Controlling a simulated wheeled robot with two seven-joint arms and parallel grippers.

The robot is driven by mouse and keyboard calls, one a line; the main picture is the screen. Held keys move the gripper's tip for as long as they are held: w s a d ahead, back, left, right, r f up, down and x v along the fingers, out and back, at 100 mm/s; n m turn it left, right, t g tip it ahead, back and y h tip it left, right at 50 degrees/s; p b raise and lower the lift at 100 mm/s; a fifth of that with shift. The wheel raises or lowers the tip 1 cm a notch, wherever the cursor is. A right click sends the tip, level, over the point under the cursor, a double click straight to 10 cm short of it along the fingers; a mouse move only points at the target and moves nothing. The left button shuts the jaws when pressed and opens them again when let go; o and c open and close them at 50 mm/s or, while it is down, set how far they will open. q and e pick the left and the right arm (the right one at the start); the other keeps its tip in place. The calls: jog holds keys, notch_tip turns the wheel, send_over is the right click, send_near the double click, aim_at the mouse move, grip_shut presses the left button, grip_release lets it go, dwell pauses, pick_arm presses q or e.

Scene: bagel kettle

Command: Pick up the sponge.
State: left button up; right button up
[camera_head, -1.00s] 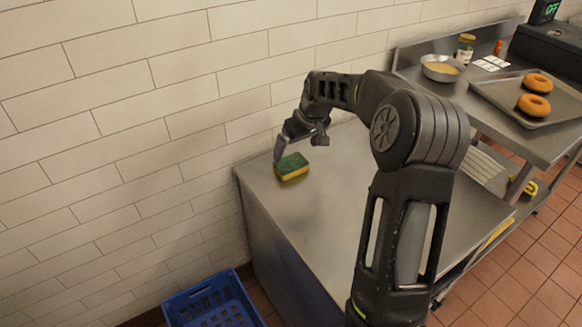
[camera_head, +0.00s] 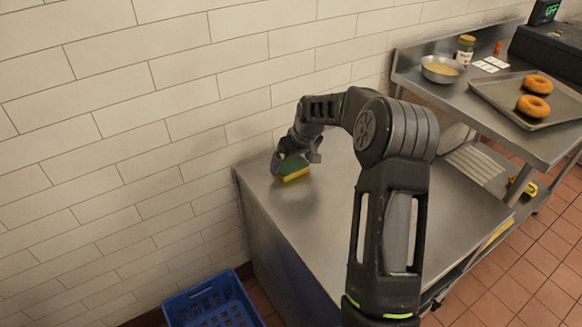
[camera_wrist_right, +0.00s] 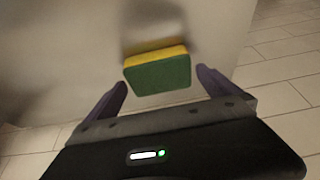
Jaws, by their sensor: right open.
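The sponge (camera_head: 293,168) is yellow with a green top and lies on the metal table (camera_head: 330,215) near its back left corner, by the tiled wall. My right gripper (camera_head: 286,164) is at the sponge and partly hides it in the head view. In the right wrist view the sponge (camera_wrist_right: 158,72) shows ahead of and between the two spread purple fingers of the right gripper (camera_wrist_right: 162,88). There is a gap on each side, and neither finger touches it there. My left gripper is not in view.
The tiled wall (camera_head: 150,100) runs close behind the sponge. A blue crate (camera_head: 212,303) stands on the floor at the table's left. A higher counter at the right holds a tray (camera_head: 492,92) with two bagels and a bowl (camera_head: 441,70). The table around the sponge is clear.

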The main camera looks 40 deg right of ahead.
aim_at(292, 165)
jog(key=shift+w+f, duration=0.1)
jog(key=shift+f, duration=0.2)
dwell(0.4)
jog(key=c, duration=1.1)
jog(key=shift+r, duration=0.15)
jog(key=shift+c, duration=0.2)
notch_tip(292, 165, up, 10)
